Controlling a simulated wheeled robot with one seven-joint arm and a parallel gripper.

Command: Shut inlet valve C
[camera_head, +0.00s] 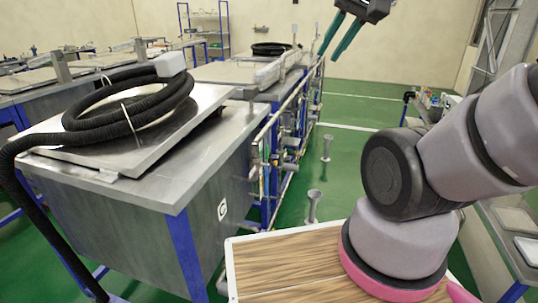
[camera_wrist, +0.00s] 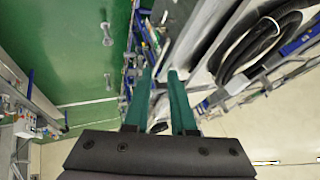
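A steel tank (camera_head: 130,215) with blue legs stands at the left in the head view, and a small white label (camera_head: 222,210) on its side seems to carry a letter C. Pipework (camera_head: 262,165) with small fittings runs along the tank's right side. I cannot pick out the handle of inlet valve C or tell its position. My gripper (camera_head: 328,56) is high at the top of the head view, above and beyond the near pipework. Its two green fingers are apart and empty. They also show in the wrist view (camera_wrist: 159,72), over pipes and tank edges.
A steel lid (camera_head: 190,125) with a coiled black hose (camera_head: 130,105) lies on the near tank. A farther tank (camera_head: 235,72) stands behind it. Grey floor posts (camera_head: 313,205) stand right of the pipes. Green floor (camera_head: 365,115) is open beyond.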

